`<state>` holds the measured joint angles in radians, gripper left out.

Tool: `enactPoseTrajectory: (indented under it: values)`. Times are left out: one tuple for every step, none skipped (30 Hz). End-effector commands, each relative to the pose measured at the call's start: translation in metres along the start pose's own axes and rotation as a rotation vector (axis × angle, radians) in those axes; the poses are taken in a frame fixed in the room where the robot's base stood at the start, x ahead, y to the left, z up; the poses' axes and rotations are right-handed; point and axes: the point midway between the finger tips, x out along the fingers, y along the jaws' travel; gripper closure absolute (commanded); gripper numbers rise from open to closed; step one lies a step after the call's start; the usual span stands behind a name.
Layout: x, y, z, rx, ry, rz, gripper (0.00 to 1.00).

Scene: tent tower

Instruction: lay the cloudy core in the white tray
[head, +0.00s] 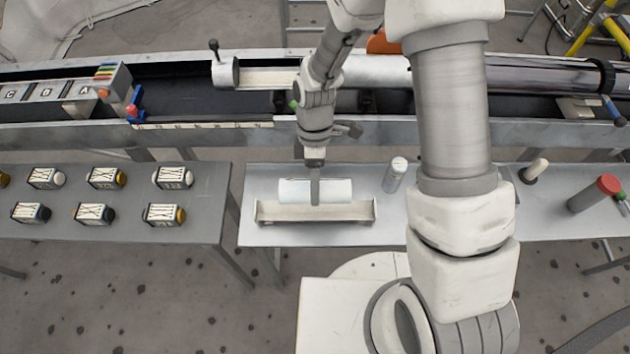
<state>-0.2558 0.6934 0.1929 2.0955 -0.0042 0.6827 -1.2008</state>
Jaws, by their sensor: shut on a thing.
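The cloudy core (337,189) is a pale, bluish-white cylinder lying level, its long side running left to right. My gripper (315,190) points down and is shut on the middle of the core; a finger crosses in front of it. The white tray (268,211) is a long, off-white trough with raised ends on the grey table.
A small pale cylinder (395,175) stands right of the tray. The left table (140,226) holds several small labelled blocks. A long rail bench (390,133) runs behind. My arm hides part of the right table.

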Motion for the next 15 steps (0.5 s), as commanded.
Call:
enactPoseTrajectory:
  values:
    - [-0.001,0.000,0.000,0.000,0.000,0.000,1.00]
    - [-0.001,0.000,0.000,0.001,0.000,0.000,1.00]
    - [-0.001,0.000,0.000,0.002,0.001,0.000,1.00]
    - [-0.001,0.000,0.000,0.002,0.001,0.000,1.00]
    - [-0.001,0.000,0.001,0.003,0.001,0.000,1.00]
    - [0.001,0.001,0.000,0.002,0.001,0.000,1.00]
    - [0.002,0.001,0.000,0.002,0.001,0.000,1.00]
    - [0.004,0.002,0.000,0.002,0.000,0.000,1.00]
    - [0.005,0.002,0.000,0.002,0.000,0.000,1.00]
    - [0.007,0.003,0.000,0.002,0.000,0.000,1.00]
    - [0.009,0.003,0.000,0.002,0.000,0.000,1.00]
    - [0.011,0.004,0.000,0.002,0.000,0.000,1.00]
    - [0.013,0.005,0.000,0.001,0.000,0.000,1.00]
    - [0.015,0.006,0.000,0.001,0.000,0.000,1.00]
    - [0.018,0.007,0.000,0.001,0.000,0.000,1.00]
